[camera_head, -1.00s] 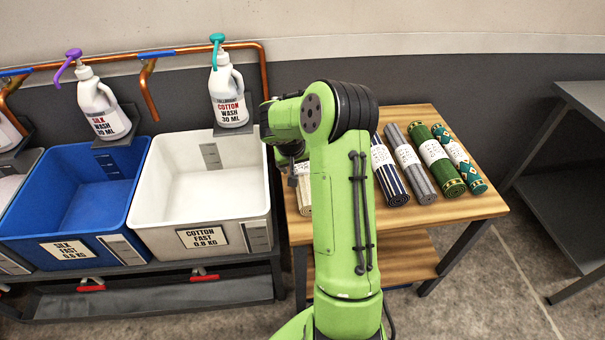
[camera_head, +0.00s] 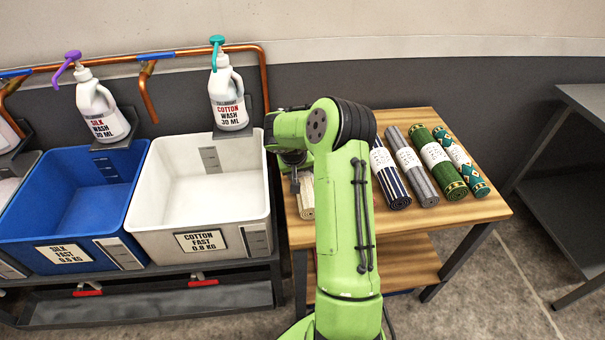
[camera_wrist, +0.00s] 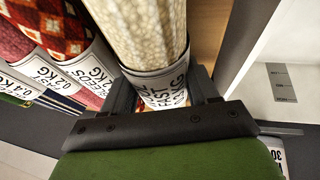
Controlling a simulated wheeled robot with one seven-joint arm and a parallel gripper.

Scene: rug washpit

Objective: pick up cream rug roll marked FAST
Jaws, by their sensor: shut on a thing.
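The cream rug roll (camera_head: 307,199) is at the left end of the wooden table, partly hidden behind my arm in the head view. In the wrist view the cream roll (camera_wrist: 145,30) has a pebbly weave and a white paper band (camera_wrist: 162,84) on which FAST and a KG weight can be read; the rest is cut off. My gripper (camera_wrist: 164,92) is shut on the roll at this band, one finger on each side. In the head view my gripper (camera_head: 294,182) is at the roll's far part. I cannot tell whether the roll touches the table.
Red patterned rolls (camera_wrist: 50,28) lie beside it in the wrist view. Striped blue (camera_head: 391,180), grey (camera_head: 424,188) and green (camera_head: 449,178) rolls lie to the right on the table (camera_head: 470,212). A white tub (camera_head: 150,215) and a blue tub (camera_head: 25,225) stand left, bottles above.

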